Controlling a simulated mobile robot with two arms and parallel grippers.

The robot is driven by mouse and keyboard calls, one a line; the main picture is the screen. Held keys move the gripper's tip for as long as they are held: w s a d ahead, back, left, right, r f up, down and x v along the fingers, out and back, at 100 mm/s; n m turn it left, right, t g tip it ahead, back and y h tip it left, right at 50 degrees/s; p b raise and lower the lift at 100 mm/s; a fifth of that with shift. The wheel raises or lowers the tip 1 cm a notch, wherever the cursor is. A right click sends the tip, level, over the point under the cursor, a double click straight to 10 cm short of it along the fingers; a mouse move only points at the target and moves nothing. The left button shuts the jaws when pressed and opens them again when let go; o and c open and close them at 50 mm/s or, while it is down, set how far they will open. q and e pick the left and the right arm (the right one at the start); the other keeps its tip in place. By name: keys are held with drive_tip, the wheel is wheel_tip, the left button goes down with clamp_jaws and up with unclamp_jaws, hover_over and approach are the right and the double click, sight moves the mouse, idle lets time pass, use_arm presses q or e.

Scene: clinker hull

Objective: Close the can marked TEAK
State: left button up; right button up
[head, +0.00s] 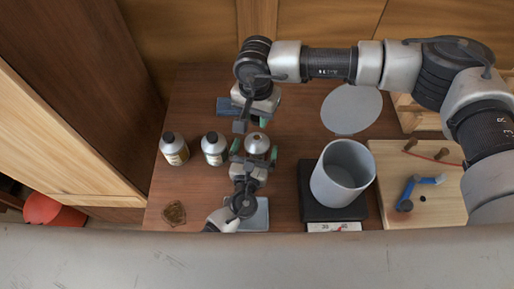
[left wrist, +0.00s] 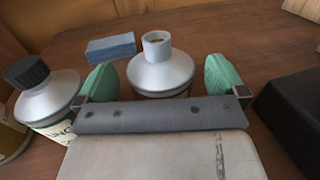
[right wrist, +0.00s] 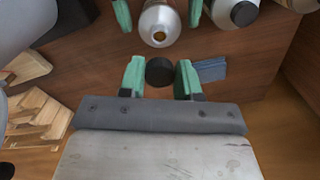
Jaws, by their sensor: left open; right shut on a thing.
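An open silver can (head: 257,144) stands upright with no cap on its neck; its label is hidden, so I cannot read TEAK on it. It also shows in the left wrist view (left wrist: 160,70) and the right wrist view (right wrist: 160,24). My left gripper (head: 254,151) is open, with one green finger on each side of this can; I cannot tell whether they touch it. My right gripper (right wrist: 160,80) is shut on a black cap (right wrist: 160,71). It holds the cap on the far side of the can, apart from the bare neck.
Two cans with black caps, a near one (head: 214,148) and a farther one (head: 174,148), stand to the left. A blue folded cloth (left wrist: 110,47) lies behind. To the right are a grey pot (head: 342,175) on a black scale (head: 312,206), a round disc (head: 350,108) and a wooden board (head: 440,205).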

sight(256, 138)
use_arm(q)
drive_tip(key=shift+x, duration=1.2)
drive_tip(key=shift+c, duration=0.5)
drive_tip(key=c, duration=1.2)
use_arm(e)
drive_tip(key=shift+f, duration=2.5)
